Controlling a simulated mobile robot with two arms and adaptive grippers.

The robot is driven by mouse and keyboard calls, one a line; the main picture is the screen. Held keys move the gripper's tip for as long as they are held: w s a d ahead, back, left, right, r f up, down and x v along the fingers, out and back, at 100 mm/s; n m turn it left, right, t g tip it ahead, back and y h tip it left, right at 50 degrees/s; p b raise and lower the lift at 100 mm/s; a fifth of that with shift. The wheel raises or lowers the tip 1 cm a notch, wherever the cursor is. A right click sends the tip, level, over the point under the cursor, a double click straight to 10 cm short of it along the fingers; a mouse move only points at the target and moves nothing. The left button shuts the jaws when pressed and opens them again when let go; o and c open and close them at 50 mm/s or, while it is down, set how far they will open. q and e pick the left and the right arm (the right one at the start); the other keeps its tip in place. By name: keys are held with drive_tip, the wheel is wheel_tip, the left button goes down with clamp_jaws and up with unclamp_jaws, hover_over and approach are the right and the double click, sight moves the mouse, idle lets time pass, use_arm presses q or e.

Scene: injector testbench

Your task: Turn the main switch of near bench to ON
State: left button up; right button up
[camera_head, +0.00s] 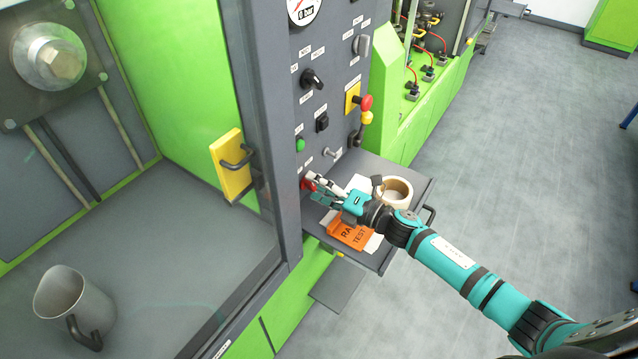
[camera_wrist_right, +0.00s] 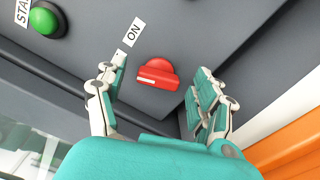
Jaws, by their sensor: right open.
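The main switch of the near bench is a red rotary knob (camera_wrist_right: 158,74) with a white line on its handle, low on the grey panel (camera_head: 318,140). An ON label (camera_wrist_right: 132,32) sits beside it in the right wrist view. In the head view only a bit of red (camera_head: 307,184) shows behind my fingers. My right gripper (camera_head: 318,187) is at the panel; in the wrist view its fingers (camera_wrist_right: 155,95) are open on either side of the knob, and I cannot tell if they touch it. My left gripper is not in view.
A green start button (camera_head: 300,145) and a yellow-backed red emergency stop (camera_head: 365,102) are on the panel above. A yellow door handle plate (camera_head: 231,165) is to the left.

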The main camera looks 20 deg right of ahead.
drive_tip(key=c, duration=1.2)
drive_tip(key=shift+o, duration=0.2)
drive_tip(key=shift+m, duration=0.3)
drive_tip(key=m, duration=0.3)
drive_tip(key=shift+p, duration=0.35)
drive_tip(key=shift+f+m+p, duration=0.2)
drive_tip(key=shift+m+p, duration=0.2)
drive_tip(key=shift+m, duration=1.7)
drive_tip(key=o, duration=1.2)
drive_tip(key=shift+c, duration=0.2)
